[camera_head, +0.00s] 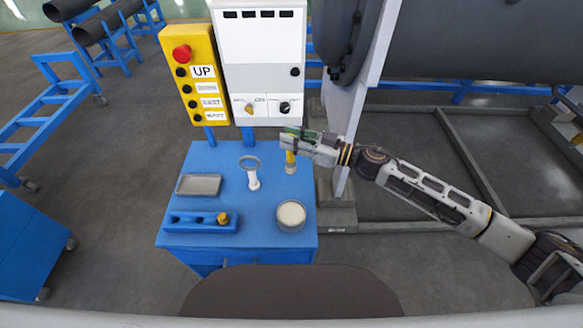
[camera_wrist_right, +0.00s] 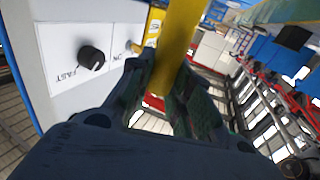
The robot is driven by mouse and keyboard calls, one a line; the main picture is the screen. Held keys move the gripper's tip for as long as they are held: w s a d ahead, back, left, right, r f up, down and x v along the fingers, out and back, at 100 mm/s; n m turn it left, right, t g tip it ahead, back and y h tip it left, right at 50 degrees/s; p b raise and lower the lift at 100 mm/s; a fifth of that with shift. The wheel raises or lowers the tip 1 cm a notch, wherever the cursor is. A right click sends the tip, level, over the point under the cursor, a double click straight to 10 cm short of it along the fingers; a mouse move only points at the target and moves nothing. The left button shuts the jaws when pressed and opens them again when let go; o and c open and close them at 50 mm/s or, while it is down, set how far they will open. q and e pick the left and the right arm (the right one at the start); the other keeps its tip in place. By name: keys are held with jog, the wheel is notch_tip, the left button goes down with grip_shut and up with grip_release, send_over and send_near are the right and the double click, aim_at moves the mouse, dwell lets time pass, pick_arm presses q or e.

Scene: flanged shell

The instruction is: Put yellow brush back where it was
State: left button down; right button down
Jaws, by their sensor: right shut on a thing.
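My right gripper (camera_head: 290,141) reaches in from the right over the back right of the blue table (camera_head: 262,222). It is shut on the yellow brush (camera_head: 290,157), which hangs roughly upright with a pale lower end. I cannot tell whether that end touches the table. In the right wrist view the brush's yellow handle (camera_wrist_right: 180,38) stands between the gripper's fingers (camera_wrist_right: 170,98). A blue holder (camera_head: 188,228) with several slots lies at the table's front left, with a small yellow-brown piece (camera_head: 223,218) at its right end. My left gripper is out of view.
A round tub with cream-coloured contents (camera_head: 291,215) stands at the front right of the table. A magnifier with a white handle (camera_head: 253,181) and a grey tray (camera_head: 199,184) are further left. A control cabinet (camera_head: 262,75) with a yellow button box (camera_head: 196,78) stands behind.

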aim_at(294, 160)
notch_tip(294, 160, down, 3)
jog(key=shift+f, duration=0.15)
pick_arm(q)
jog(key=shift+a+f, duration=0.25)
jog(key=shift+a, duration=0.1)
pick_arm(e)
jog(key=shift+f, duration=0.85)
pick_arm(q)
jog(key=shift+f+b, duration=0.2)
jog(key=shift+b, duration=0.2)
pick_arm(e)
jog(key=shift+f, duration=2.05)
jog(key=c, duration=1.3)
grip_release()
jog(key=shift+d, duration=0.1)
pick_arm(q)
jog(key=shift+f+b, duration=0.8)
pick_arm(e)
jog(key=v, duration=1.2)
